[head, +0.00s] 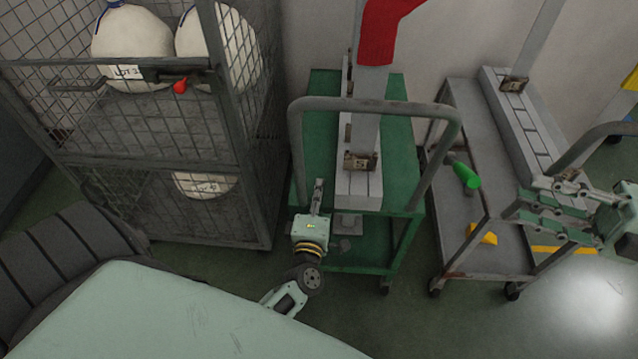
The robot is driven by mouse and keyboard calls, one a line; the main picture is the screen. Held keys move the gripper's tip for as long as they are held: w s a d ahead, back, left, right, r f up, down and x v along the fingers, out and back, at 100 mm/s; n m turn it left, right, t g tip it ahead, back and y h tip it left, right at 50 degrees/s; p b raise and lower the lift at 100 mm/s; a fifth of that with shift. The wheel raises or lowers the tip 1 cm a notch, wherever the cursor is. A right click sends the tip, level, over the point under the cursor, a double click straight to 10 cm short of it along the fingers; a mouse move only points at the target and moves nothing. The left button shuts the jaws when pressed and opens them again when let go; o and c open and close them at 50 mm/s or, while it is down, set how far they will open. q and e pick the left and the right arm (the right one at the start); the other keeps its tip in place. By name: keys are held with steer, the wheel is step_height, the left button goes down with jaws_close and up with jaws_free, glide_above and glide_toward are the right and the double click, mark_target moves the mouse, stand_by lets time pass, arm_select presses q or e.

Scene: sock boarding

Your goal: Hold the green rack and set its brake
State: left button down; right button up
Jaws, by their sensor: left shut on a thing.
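The green rack (400,90) stands in the middle of the head view, with a grey hoop handle (375,105) at its near end. On its top is a grey block base with an upright grey board and a red sock (382,30). My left gripper (318,187) is shut at the rack's near left edge, inside the hoop; the exact part gripped is hard to see. My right gripper (528,200) is open and empty over the grey rack's near right side.
A wire cage (255,170) holding white sacks (130,45) and bearing a red knob (180,86) stands at left. Green floor is clear at the lower middle.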

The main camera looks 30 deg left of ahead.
steer(key=c, duration=0.7)
steer(key=shift+w, duration=0.1)
jaws_close()
steer(key=w+r+m+g+y, duration=0.1)
steer(key=w+m+y, duration=0.4)
steer(key=m, duration=1.7)
steer(key=shift+w+a+g, duration=0.35)
steer(key=shift+w+g, duration=0.15)
steer(key=shift+r, duration=0.1)
